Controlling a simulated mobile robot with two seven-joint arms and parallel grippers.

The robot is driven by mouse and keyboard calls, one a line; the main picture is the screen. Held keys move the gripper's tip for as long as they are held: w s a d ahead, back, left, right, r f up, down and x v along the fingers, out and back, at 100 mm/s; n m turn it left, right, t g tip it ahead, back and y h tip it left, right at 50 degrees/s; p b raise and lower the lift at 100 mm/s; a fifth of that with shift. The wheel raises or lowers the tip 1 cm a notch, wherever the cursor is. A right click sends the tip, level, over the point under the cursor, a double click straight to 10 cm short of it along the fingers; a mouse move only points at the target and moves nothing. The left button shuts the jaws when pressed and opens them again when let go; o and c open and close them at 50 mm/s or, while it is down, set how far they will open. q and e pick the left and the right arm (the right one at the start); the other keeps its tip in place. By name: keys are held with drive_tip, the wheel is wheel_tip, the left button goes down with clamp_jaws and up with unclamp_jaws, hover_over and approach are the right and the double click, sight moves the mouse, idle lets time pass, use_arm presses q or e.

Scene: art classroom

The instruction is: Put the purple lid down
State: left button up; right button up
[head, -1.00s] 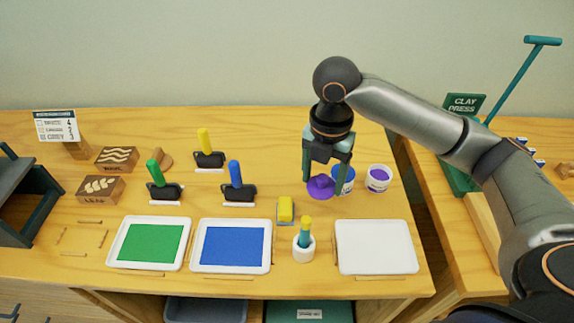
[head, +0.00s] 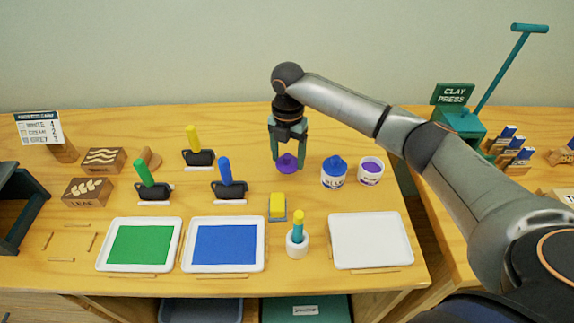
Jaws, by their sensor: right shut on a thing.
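The purple lid (head: 288,164) is a small round piece between the fingers of my right gripper (head: 288,160), which is shut on it. It is over or at the back middle of the wooden table (head: 345,130); I cannot tell whether it touches the top. The open purple paint jar (head: 370,171) stands to the right of it, with purple paint showing. A jar with a blue lid (head: 334,172) stands between the lid and the open jar. My left gripper is not in view.
Brayers with yellow, green and blue (head: 225,182) handles stand to the left. Bare wood surrounds the lid.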

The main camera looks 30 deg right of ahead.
sight(287, 164)
drive_tip(key=shift+w+f, duration=0.25)
drive_tip(key=shift+f, duration=0.1)
drive_tip(key=shift+w+f, duration=0.1)
drive_tip(key=shift+f, duration=1.5)
drive_tip(key=shift+f, duration=0.1)
drive_tip(key=o, duration=1.3)
wheel_tip(287, 164, up, 12)
drive_tip(key=shift+r, duration=0.15)
